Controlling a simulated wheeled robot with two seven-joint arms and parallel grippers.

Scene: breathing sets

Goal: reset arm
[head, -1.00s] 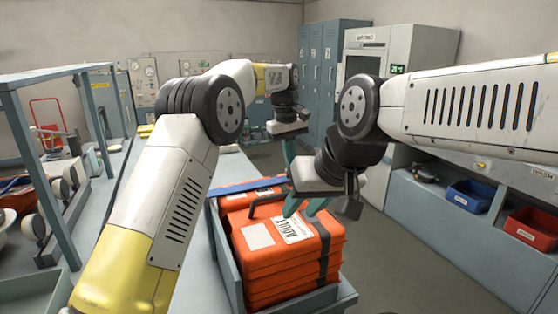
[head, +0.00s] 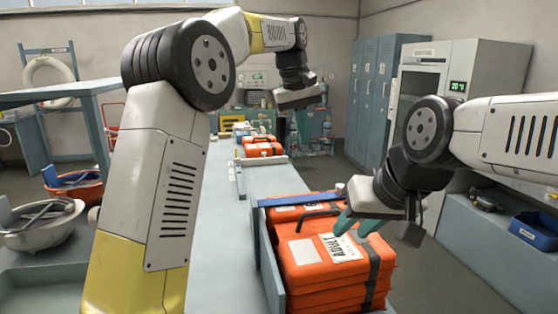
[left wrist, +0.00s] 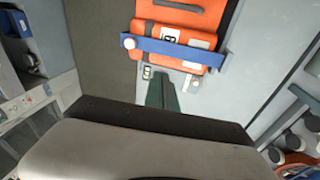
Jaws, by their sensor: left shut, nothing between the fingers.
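My left gripper (head: 299,122) hangs fingers-down in the upper middle of the head view, beyond the orange cases. In the left wrist view its green fingers (left wrist: 161,92) are together and empty. My right gripper (head: 359,224) is low over the front orange case (head: 325,255), which carries a white ADULT label. Its two green fingers stand apart near the label and the dark handle. I cannot tell whether they touch the case.
The orange cases stack in a grey holder (head: 268,262) with a blue strap. Another orange case (head: 262,147) sits farther along the bench. Bowls (head: 40,228) lie at left. Blue lockers (head: 383,95) and a cabinet (head: 480,75) stand at right.

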